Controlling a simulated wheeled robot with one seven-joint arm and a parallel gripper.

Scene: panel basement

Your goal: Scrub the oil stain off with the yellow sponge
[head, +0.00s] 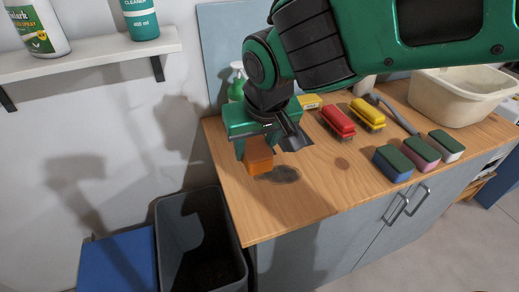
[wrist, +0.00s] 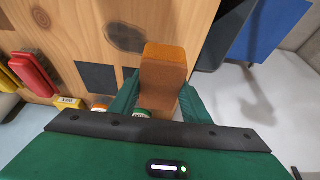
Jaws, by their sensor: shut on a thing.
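My gripper (head: 258,150) is shut on an orange-yellow block-shaped sponge (head: 259,160), near the left edge of the wooden counter (head: 262,212). The sponge (wrist: 165,72) also shows between the fingers in the wrist view. Whether its underside touches the wood I cannot tell. A dark, roundish stain (head: 285,174) lies on the counter just right of the sponge; in the wrist view the stain (wrist: 125,37) is left of the sponge's far end. A smaller brown spot (head: 342,163) lies further right.
Blue (head: 392,163), pink (head: 421,153) and white (head: 446,146) sponges with green tops line the front right. Red (head: 337,122) and yellow (head: 368,114) brushes and a beige basin (head: 460,96) stand behind. A green spray bottle (head: 237,80) is at the back. A grey bin (head: 202,240) stands below left.

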